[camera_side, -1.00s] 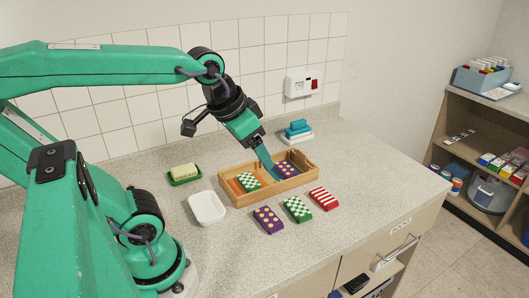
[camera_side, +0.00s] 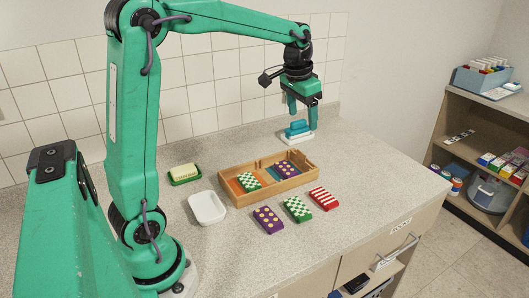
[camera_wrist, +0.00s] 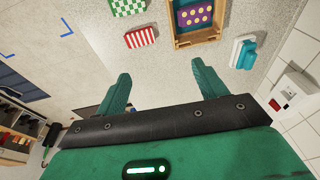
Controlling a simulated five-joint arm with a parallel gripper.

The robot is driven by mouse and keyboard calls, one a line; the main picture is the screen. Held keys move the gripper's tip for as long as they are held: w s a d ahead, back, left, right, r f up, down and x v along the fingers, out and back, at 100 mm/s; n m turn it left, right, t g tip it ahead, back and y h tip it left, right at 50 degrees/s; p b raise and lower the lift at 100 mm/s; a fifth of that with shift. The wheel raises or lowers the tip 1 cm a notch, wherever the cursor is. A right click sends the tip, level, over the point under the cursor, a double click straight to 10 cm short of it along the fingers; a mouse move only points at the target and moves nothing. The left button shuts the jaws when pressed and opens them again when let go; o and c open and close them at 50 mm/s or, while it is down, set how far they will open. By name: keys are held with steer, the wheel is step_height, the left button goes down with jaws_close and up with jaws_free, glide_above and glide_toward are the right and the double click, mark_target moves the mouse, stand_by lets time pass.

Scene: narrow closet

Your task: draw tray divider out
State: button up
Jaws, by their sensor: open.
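The wooden tray (camera_side: 240,202) lies on the counter, with a green-and-white checked block (camera_side: 249,181) in its left part and a purple dotted block (camera_side: 286,169) in its right part. Something teal and narrow shows near the tray's middle; it is too small to tell whether it is the divider. My gripper (camera_side: 302,112) is open and empty, raised behind the tray's right end, apart from it. In the wrist view, my gripper (camera_wrist: 160,76) has its fingers spread with nothing between them. Part of the tray (camera_wrist: 200,40) shows beyond them with the purple block inside.
A blue block on a white dish (camera_side: 298,137) sits behind the tray, below my gripper. A purple block (camera_side: 268,220), a checked block (camera_side: 298,209) and a red striped block (camera_side: 324,198) lie in front.

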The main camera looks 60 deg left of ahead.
steer(key=w+a+f+g, duration=0.1)
steer(key=w+a+f, duration=0.5)
steer(key=w, duration=0.1)
steer(key=g, duration=0.1)
glide_above(301, 160)
steer(key=f, duration=0.6)
steer(key=shift+w+a+f, duration=0.15)
steer(key=shift+a+f, duration=0.05)
steer(key=shift+f, duration=0.2)
steer(key=shift+f, duration=0.15)
steer(key=shift+f, duration=3.75)
steer(key=c, duration=1)
